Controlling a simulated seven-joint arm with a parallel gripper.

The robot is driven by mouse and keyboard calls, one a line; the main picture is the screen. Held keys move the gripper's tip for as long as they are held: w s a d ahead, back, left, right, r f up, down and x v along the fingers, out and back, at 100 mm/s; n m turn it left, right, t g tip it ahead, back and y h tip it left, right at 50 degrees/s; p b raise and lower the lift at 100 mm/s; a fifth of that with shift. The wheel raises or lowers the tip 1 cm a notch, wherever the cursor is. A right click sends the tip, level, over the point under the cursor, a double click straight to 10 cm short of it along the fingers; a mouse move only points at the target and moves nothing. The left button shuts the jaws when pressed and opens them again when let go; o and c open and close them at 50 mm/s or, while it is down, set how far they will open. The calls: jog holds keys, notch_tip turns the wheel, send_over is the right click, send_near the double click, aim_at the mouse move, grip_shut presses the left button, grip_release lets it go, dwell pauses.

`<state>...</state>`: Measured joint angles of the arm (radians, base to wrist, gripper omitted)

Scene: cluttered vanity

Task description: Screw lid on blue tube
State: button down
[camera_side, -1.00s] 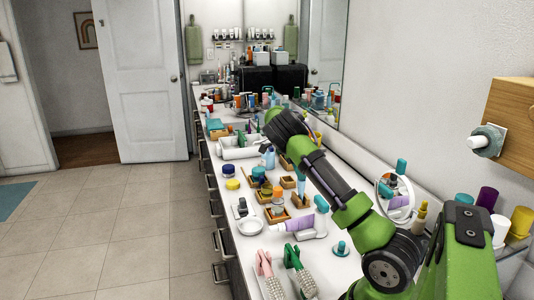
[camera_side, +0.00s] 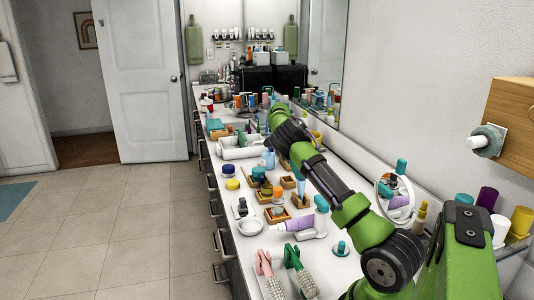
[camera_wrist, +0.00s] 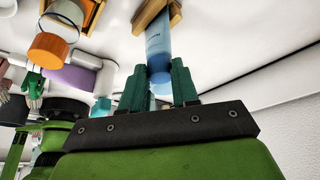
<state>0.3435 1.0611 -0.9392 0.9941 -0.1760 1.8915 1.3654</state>
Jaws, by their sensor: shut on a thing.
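The blue tube (camera_wrist: 158,42) stands in a small wooden holder (camera_wrist: 150,12) at the top of the wrist view. In the side view, a light blue tube (camera_side: 301,186) shows in a wooden holder (camera_side: 300,201) just below my arm. My gripper (camera_wrist: 158,88) has its two green fingers on either side of a blue piece (camera_wrist: 160,74) at the tube's near end. This piece looks like the lid, in line with the tube and touching or very close to it. I cannot tell how far it is seated. In the side view my arm hides the fingers.
An orange-capped jar (camera_side: 278,194) in a wooden holder stands left of the tube. A purple tube (camera_side: 299,224) lies nearer the camera. A round mirror (camera_side: 394,190) stands on the right. Several jars and brushes crowd the counter.

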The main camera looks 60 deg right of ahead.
jog(key=m, duration=0.2)
jog(key=m+y, duration=0.1)
jog(key=m, duration=0.1)
jog(key=shift+d+y, duration=0.2)
jog(key=shift+y, duration=0.1)
jog(key=shift+s+d+m, duration=0.1)
jog(key=shift+d+m, duration=0.05)
jog(key=shift+m, duration=0.45)
jog(key=m+t+y, duration=0.1)
jog(key=m, duration=0.2)
jog(key=shift+m+y, duration=0.3)
jog(key=c, duration=0.8)
grip_release()
